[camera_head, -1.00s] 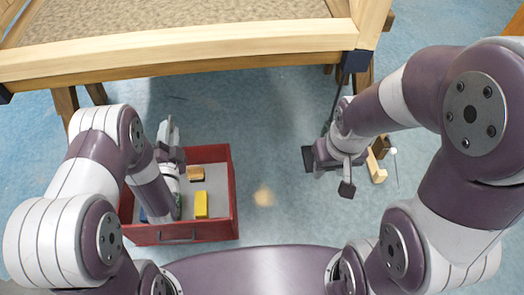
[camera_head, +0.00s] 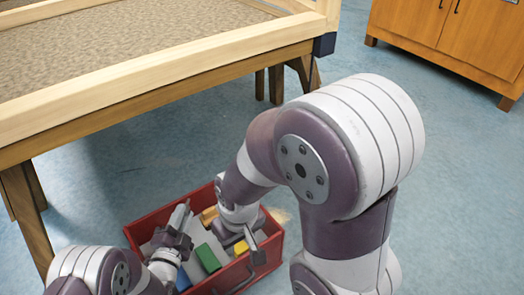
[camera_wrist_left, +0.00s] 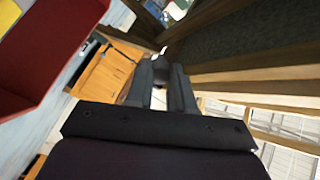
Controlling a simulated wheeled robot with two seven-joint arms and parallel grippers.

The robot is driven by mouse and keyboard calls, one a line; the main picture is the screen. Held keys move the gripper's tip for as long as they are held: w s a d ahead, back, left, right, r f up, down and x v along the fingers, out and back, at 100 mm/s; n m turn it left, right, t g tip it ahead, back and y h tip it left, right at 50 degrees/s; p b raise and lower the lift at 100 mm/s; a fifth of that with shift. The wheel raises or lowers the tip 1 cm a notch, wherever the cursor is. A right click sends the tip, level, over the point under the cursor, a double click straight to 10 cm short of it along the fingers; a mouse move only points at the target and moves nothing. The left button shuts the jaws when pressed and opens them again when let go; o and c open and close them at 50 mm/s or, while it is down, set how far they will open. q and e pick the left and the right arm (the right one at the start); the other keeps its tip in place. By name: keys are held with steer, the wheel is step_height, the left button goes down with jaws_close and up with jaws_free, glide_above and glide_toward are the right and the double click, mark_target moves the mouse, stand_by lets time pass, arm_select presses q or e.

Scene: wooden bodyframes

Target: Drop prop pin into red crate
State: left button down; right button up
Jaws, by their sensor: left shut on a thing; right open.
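The red crate (camera_head: 271,262) stands on the floor at the bottom centre of the head view. Its red wall (camera_wrist_left: 75,65) also shows at the top left of the left wrist view. My left gripper (camera_head: 177,236) is over the crate's left part. In the left wrist view its fingers (camera_wrist_left: 160,82) are shut on a small dark thing with a pale tip, which appears to be the prop pin (camera_wrist_left: 160,55); its shape is mostly hidden. My right gripper (camera_head: 250,245) is open at the crate's right part, partly hidden by my right arm.
In the crate lie a green block (camera_head: 208,258), a yellow block (camera_head: 241,248), a wooden block (camera_head: 209,215) and a blue piece (camera_head: 183,280). A wooden-framed table (camera_head: 150,85) stands behind. A wooden cabinet (camera_head: 450,40) is at the back right. Floor right of the table is open.

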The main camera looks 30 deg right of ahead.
arm_select(q)
step_height(320, 180, down, 6)
steer(key=b, duration=0.5)
steer(key=shift+s+d, duration=0.15)
steer(key=shift+d, duration=0.3)
steer(key=shift+f, duration=0.1)
steer(key=c, duration=0.9)
jaws_free()
steer(key=s+d+r+p, duration=0.8)
steer(key=r+p, duration=0.2)
steer(key=r, duration=0.1)
steer(key=shift+s, duration=0.2)
